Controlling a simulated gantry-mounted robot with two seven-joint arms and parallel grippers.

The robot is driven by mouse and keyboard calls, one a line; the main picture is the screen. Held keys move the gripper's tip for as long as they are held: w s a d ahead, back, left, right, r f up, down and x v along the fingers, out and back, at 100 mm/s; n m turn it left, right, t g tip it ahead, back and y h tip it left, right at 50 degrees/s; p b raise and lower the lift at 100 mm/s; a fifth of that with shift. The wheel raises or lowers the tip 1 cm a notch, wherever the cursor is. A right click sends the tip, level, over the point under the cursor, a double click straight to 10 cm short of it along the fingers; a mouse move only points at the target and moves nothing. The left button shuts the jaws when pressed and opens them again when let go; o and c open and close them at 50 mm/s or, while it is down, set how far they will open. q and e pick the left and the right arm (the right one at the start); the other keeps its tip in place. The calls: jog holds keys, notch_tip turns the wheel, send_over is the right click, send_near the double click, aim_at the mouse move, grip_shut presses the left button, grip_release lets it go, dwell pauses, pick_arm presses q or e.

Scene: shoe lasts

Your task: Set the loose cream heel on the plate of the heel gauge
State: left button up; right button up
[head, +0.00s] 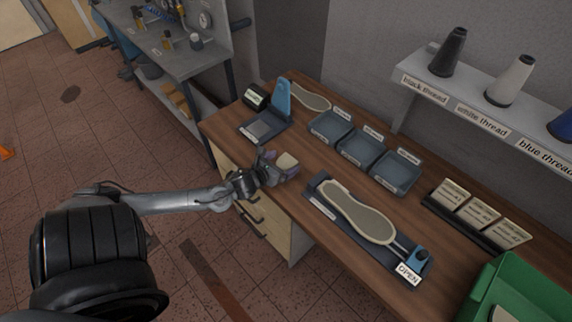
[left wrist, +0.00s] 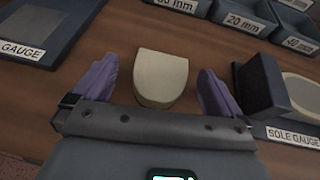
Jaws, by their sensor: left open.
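The loose cream heel (head: 287,161) lies on the wooden bench between the two gauges. It also shows in the left wrist view (left wrist: 161,78), between the two purple fingers. My left gripper (head: 278,168) is open around the heel, with a gap on each side in the wrist view (left wrist: 160,88). The heel gauge (head: 265,125), a dark base with a plate and a blue upright, stands farther back to the left of the heel. Its edge and part of its label show at the upper left of the wrist view (left wrist: 30,40). My right gripper is not in view.
The sole gauge (head: 325,205) with a sole on it lies right of the heel. Several labelled trays (head: 362,150) stand behind. A card rack (head: 476,220), green crate (head: 520,285) and thread shelf (head: 480,100) are at the right. Bench between heel and heel gauge looks clear.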

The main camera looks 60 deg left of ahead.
aim_at(289, 159)
pick_arm(q)
jog(key=shift+x, duration=1.85)
jog(key=shift+d, duration=0.15)
jog(key=c, duration=1.1)
jog(key=shift+c, duration=0.4)
jog(key=shift+r, duration=0.1)
